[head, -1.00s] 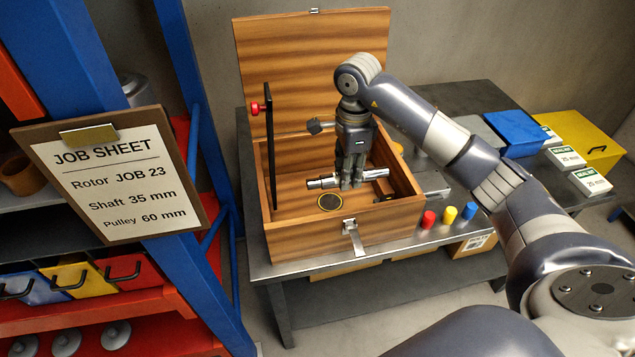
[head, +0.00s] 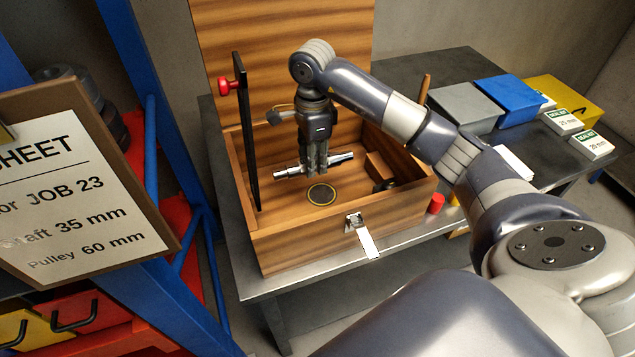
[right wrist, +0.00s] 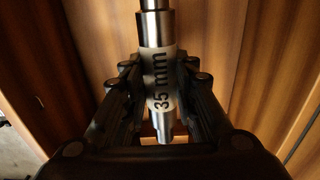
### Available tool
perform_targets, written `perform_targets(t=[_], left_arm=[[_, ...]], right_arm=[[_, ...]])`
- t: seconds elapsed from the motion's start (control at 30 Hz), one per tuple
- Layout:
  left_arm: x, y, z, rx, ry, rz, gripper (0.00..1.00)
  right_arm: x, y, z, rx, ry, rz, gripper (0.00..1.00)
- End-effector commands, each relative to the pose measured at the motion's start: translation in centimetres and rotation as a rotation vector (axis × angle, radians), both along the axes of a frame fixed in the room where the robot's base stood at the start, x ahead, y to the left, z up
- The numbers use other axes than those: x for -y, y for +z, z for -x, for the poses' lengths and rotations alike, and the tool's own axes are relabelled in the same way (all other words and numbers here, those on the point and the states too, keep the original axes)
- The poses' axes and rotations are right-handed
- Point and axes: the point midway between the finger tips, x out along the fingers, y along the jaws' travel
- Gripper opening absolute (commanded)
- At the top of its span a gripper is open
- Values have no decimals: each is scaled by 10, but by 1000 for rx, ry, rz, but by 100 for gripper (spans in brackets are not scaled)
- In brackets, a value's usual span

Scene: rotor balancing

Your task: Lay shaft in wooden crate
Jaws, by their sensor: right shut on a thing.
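The wooden crate (head: 300,246) stands on the grey bench with its lid (head: 285,55) raised at the back. My right gripper (head: 316,168) is inside the crate's opening and is shut on a steel shaft (head: 341,157). The shaft lies roughly level, crosswise in the fingers. In the right wrist view the shaft (right wrist: 158,85) sits between both fingers and its label reads 35 mm. The crate's wooden boards show behind it. I cannot tell whether the shaft touches the crate floor. My left gripper is not in view.
A black upright bar with a red knob (head: 227,88) stands at the crate's left. A job sheet (head: 75,190) hangs on the blue rack. Boxes (head: 508,98) stand on the bench at right.

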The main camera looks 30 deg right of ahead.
Motion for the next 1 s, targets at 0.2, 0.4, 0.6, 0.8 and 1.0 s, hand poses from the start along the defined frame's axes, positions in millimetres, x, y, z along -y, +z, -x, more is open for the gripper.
perform_targets(t=[0.2, 0.4, 0.6, 0.8, 1.0], left_arm=[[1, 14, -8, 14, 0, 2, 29], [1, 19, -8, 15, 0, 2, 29], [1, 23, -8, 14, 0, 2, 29], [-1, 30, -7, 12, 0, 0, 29], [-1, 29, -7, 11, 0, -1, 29]], right_arm=[[-1, -31, 0, -1, -1, -2, 0], [0, -52, 0, 2, -1, -1, 0], [0, -65, 0, 0, -1, -1, 0], [-1, -89, 0, 0, -1, -2, 0], [0, -93, -1, 5, 0, 0, 0]])
